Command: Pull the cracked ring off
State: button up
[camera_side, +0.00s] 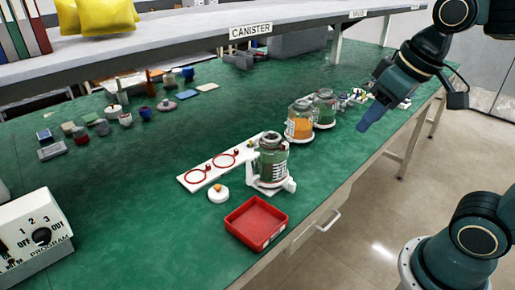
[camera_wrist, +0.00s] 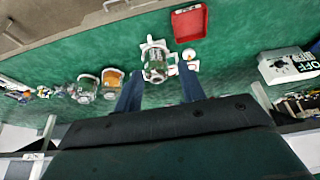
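A glass canister (camera_side: 272,158) with greenish contents stands upright in a white holder (camera_side: 288,186) on the green bench. It also shows in the wrist view (camera_wrist: 156,70). Two red rings, one nearer (camera_side: 196,177) and one farther (camera_side: 223,160), lie on a white board (camera_side: 210,169) left of the canister. I cannot make out a crack on any ring, nor a ring on the canister itself. My gripper (camera_wrist: 160,90) is open and empty, its blue fingers apart. In the side view my gripper (camera_side: 374,115) hangs right of and above the canister, well clear of it.
A red tray (camera_side: 235,232) sits in front of the canister. A white round lid (camera_side: 219,194) with an orange knob lies beside the board. Two more jars, orange (camera_side: 300,128) and green (camera_side: 325,110), stand behind. A shelf (camera_side: 180,48) overhangs the back. A control box (camera_side: 32,235) stands left.

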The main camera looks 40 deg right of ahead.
jog(key=w+d+r+g, duration=0.1)
jog(key=w+d+g, duration=0.1)
jog(key=w, duration=1)
jog(key=g, duration=0.3)
send_over(284, 142)
notch_tip(284, 142, down, 7)
jog(key=shift+f, duration=6.8)
grip_shut()
